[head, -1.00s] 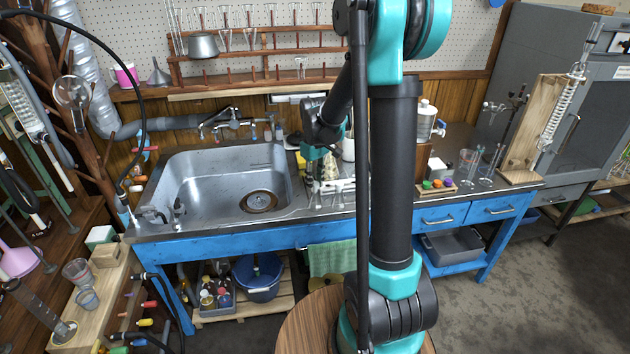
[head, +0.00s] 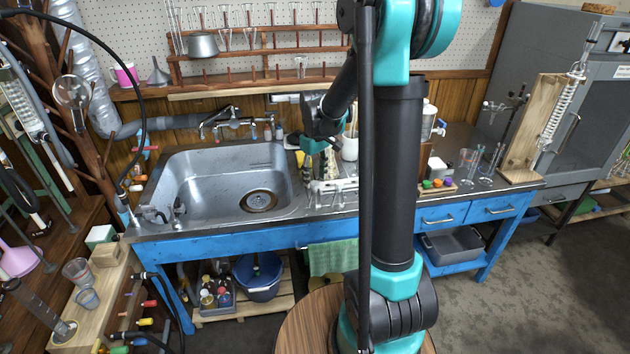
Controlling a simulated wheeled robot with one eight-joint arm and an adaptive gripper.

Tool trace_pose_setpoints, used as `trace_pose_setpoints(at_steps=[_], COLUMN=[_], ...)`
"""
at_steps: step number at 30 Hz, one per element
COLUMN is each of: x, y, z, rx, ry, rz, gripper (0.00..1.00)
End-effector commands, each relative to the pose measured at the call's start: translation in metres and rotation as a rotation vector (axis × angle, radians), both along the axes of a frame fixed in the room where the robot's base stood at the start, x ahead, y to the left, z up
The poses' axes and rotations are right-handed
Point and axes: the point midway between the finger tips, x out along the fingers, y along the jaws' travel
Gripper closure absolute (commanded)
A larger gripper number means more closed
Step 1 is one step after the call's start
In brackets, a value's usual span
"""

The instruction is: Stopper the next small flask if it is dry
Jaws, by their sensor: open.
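My gripper (head: 316,158) hangs over the counter just right of the sink, above a small rack (head: 333,186). It is open, and I see nothing held in it. The glassware at the rack is small and partly hidden by my gripper and arm, so I cannot tell which piece is a small flask or whether any is wet or dry. Several small coloured pieces, possibly stoppers (head: 437,183), sit in a shallow tray (head: 452,189) on the counter, right of my arm.
A steel sink (head: 215,180) with a tap (head: 232,125) is on the left. A white container (head: 350,147) stands behind the rack. Glass vessels (head: 468,162) and a wooden board with a coil condenser (head: 530,130) stand at the right. A glassware shelf (head: 270,75) runs along the wall.

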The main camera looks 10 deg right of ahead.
Motion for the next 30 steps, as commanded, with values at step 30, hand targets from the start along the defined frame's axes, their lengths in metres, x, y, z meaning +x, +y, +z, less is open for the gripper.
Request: trace_pose_setpoints(at_steps=[30], x=[-0.089], y=[-0.021], z=[0.053], rx=[0.027], ry=[-0.145], rz=[-0.234], gripper=[0.52])
